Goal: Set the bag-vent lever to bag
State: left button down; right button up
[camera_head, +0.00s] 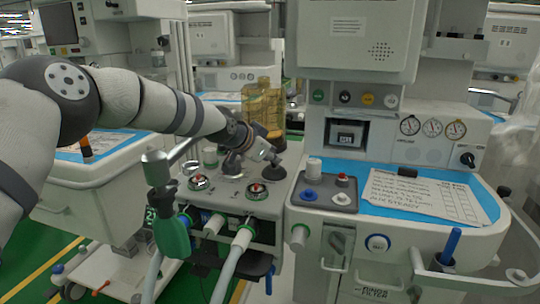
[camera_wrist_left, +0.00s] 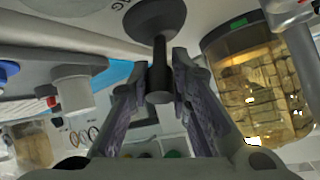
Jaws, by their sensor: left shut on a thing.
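The bag-vent lever appears to be the black piece with a round wide base and a thin stem (camera_wrist_left: 159,72) in the left wrist view. In the head view its dark base (camera_head: 273,173) shows on top of the grey absorber block. My left gripper (camera_head: 265,152) reaches it from the left and is shut on it. In the left wrist view the two fingers stand on either side of the stem. The lever's markings are hidden, so its set position cannot be read. My right gripper is not in view.
The amber canister (camera_head: 262,105) stands close behind the gripper and shows large in the left wrist view (camera_wrist_left: 260,90). A blue worktop with a paper sheet (camera_head: 425,195) lies to the right.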

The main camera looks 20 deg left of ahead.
pick_arm(q)
jog(key=c, duration=1.4)
grip_release()
jog(key=shift+c, duration=0.2)
jog(key=v, duration=1.2)
